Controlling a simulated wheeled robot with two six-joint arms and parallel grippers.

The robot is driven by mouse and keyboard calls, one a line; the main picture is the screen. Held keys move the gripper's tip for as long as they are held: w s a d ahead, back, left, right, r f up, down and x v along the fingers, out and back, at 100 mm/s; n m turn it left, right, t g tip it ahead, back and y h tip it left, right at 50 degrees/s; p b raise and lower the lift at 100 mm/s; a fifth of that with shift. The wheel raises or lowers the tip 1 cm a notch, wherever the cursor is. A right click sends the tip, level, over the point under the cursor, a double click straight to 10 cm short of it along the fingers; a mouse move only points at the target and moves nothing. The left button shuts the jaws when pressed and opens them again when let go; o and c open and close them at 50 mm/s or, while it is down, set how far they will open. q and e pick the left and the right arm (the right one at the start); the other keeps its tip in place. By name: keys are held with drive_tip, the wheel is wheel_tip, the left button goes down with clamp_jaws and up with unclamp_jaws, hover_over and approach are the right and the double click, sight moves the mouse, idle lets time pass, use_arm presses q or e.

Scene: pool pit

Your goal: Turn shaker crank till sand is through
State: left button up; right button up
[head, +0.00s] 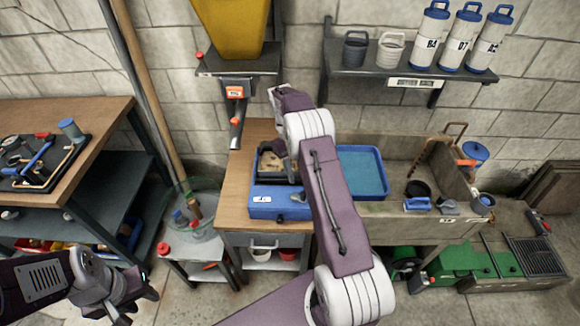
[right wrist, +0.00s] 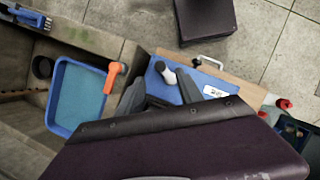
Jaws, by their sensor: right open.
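The blue shaker box (head: 270,207) stands on the wooden bench, with a dark tray of brown sand (head: 269,163) at its back. In the right wrist view the shaker (right wrist: 222,88) lies just beyond my right gripper (right wrist: 163,82), whose dark fingers are apart and hold nothing visible. In the head view my right arm covers the shaker's right side. An orange handle (right wrist: 113,76) shows beside the shaker in the right wrist view; I cannot tell how it is attached. My left gripper (head: 138,300) is at lower left, away from the shaker; its opening is unclear.
A blue-rimmed tray (head: 363,172) sits right of the shaker, by a stone basin (head: 440,150). A yellow hopper (head: 230,28) with an orange-tipped lever (head: 236,122) hangs behind.

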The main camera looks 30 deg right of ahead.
sight(298, 195)
drive_tip(key=s+m+t+p, duration=0.1)
drive_tip(key=m+p, duration=0.4)
drive_tip(key=s+r+m+t+p, duration=0.1)
drive_tip(key=m+t+p, duration=0.1)
drive_tip(key=m+p, duration=0.3)
drive_tip(key=s+m+t+p, duration=0.1)
drive_tip(key=m+p, duration=0.4)
drive_tip(key=m, duration=0.1)
drive_tip(key=shift+s+d+r+p, duration=0.1)
drive_tip(key=shift+s+r+p, duration=0.15)
drive_tip(key=shift+p, duration=0.05)
drive_tip(key=shift+s+f+m+t, duration=0.1)
drive_tip(key=shift+s+m+t, duration=0.15)
drive_tip(key=shift+m, duration=0.55)
drive_tip(key=shift+w+f, duration=0.15)
drive_tip(key=shift+f, duration=0.2)
wheel_tip(298, 195, down, 8)
drive_tip(key=shift+f+p, duration=0.1)
drive_tip(key=shift+p, duration=1.15)
drive_tip(key=shift+w+f, duration=0.15)
drive_tip(key=shift+f, duration=0.25)
clamp_jaws()
